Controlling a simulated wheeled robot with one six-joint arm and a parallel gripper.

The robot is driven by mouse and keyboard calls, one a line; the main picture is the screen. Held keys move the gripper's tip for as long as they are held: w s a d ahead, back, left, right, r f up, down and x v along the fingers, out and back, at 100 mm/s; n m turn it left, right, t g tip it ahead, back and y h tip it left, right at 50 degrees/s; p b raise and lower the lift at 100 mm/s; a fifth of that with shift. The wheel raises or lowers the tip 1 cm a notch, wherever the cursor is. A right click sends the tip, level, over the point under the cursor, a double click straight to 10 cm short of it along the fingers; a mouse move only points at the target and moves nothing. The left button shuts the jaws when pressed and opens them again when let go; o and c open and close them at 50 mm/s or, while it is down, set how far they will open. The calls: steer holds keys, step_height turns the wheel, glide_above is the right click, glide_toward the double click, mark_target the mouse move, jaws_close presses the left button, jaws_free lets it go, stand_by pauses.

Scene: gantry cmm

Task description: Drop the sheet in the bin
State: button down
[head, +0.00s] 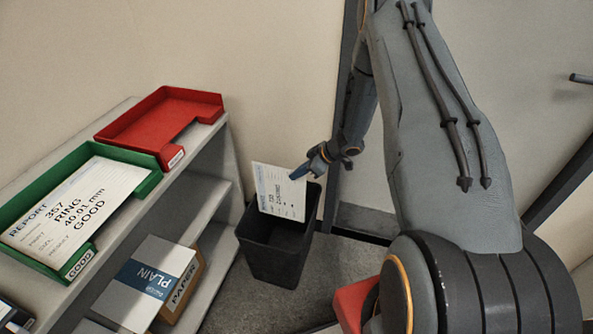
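The white printed sheet (275,189) hangs upright from my gripper (296,174), which is shut on its upper right edge. The print on the sheet is too small to read fully. The sheet is over the dark grey bin (268,258), its lower part overlapping the bin's opening in the head view. I cannot tell how far the lower edge reaches inside. The bin stands on the floor between the shelf and the wall post.
A shelf unit (205,139) stands left of the bin. On its top are a green tray (47,185) holding a report sheet (80,208) and an empty red tray (150,118). Paper packs (143,283) lie below. A dark post (338,120) rises behind the bin.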

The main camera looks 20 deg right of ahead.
mark_target(297, 183)
steer(key=shift+f+b, duration=1.4)
steer(key=shift+f, duration=1.3)
steer(key=c, duration=2)
jaws_free()
steer(key=shift+r, duration=0.1)
steer(key=v, duration=0.7)
steer(key=shift+s+d+r, duration=0.15)
steer(key=shift+d+r, duration=0.05)
steer(key=shift+r, duration=0.05)
